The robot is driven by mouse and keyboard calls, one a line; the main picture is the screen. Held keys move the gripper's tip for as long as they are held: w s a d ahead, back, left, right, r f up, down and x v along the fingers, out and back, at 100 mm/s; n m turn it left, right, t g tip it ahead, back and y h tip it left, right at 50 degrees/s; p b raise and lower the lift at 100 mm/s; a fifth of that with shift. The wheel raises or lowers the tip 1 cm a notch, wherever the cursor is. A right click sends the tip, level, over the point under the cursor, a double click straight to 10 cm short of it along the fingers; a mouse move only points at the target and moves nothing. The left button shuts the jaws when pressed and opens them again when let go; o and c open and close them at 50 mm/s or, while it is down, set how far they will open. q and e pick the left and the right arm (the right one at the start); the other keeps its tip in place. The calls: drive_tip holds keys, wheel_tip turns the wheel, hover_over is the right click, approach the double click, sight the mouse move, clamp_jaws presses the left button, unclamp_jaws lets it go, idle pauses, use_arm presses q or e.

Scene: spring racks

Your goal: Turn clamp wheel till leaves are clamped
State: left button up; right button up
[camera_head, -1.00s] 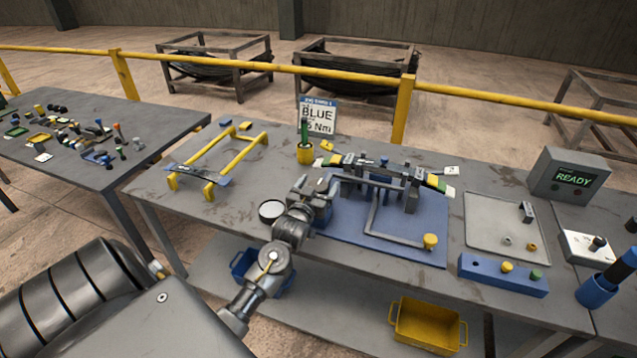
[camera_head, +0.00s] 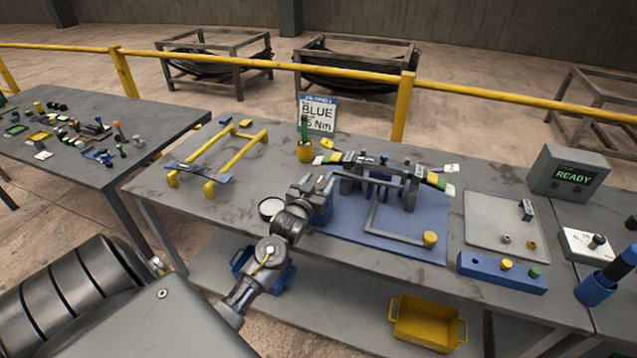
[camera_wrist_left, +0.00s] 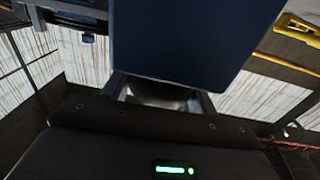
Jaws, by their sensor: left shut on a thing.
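The clamp fixture (camera_head: 411,196) stands on a blue mat (camera_head: 345,232) on the bench. Flat leaves with yellow and green marked ends (camera_head: 436,180) lie across its top. My left gripper (camera_head: 322,190) is at the fixture's left end, beside a dark blue block (camera_head: 320,211). It is shut on what appears to be the clamp wheel, mostly hidden by the gripper. In the left wrist view a large dark blue face (camera_wrist_left: 190,35) fills the top middle, and a rounded grey part (camera_wrist_left: 158,94) shows between the fingers. Whether the leaves are tight cannot be told.
A bent grey bar with a yellow knob (camera_head: 430,239) lies over the mat's front. A yellow rack (camera_head: 236,143) stands at left, a grey tray (camera_head: 490,205) at right. A green-handled tool stands in a yellow cup (camera_head: 305,152). A box reads READY (camera_head: 572,177).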

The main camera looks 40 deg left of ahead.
use_arm(q)
drive_tip(key=m+h, duration=0.2)
drive_tip(key=h, duration=0.2)
drive_tip(key=shift+a+m+t, duration=0.1)
drive_tip(key=shift+m+t, duration=0.3)
drive_tip(key=m+h, duration=0.1)
drive_tip(key=h, duration=0.1)
drive_tip(key=shift+m+h, duration=0.4)
drive_tip(key=m+g+h+b, duration=0.1)
drive_tip(key=m+h, duration=0.1)
drive_tip(key=h, duration=0.2)
drive_tip(key=shift+m+h+b, duration=0.3)
drive_tip(key=shift+m+b, duration=0.05)
drive_tip(key=shift+m, duration=0.05)
drive_tip(key=shift+d+m+g+h, duration=0.2)
drive_tip(key=shift+m+g+h, duration=0.15)
drive_tip(key=shift+h, duration=0.25)
drive_tip(key=o, duration=1)
drive_tip(key=shift+c, duration=0.2)
